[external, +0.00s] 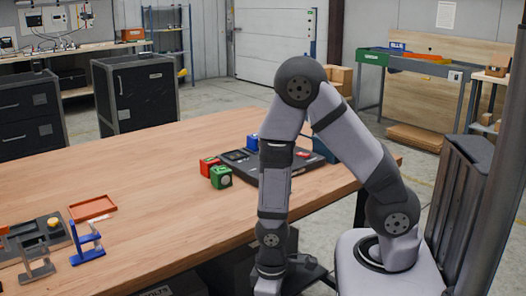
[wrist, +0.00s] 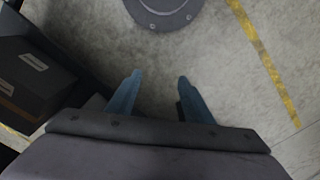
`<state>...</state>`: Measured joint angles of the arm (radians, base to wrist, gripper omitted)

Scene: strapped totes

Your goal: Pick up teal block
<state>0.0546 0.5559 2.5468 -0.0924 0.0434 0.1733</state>
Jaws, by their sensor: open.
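I cannot make out a clearly teal block in either view. A green block (external: 221,177), a red block (external: 209,165) and a blue block (external: 252,143) are on the wooden table by a dark tray (external: 240,157). A blue-teal shape (external: 323,150) shows partly behind my arm; I cannot tell what it is. My gripper (wrist: 160,76) is open and empty in the wrist view, its two blue fingers apart above the concrete floor. In the external view the end of my arm hangs low beside the table's near edge, and the fingers are not clear.
The wooden table (external: 130,165) has a wide clear middle. At its left are a red tray (external: 92,208), a blue stand (external: 87,243), a grey stand (external: 37,265) and a dark fixture (external: 22,238). Dark boxes (wrist: 35,75) lie left of the fingers.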

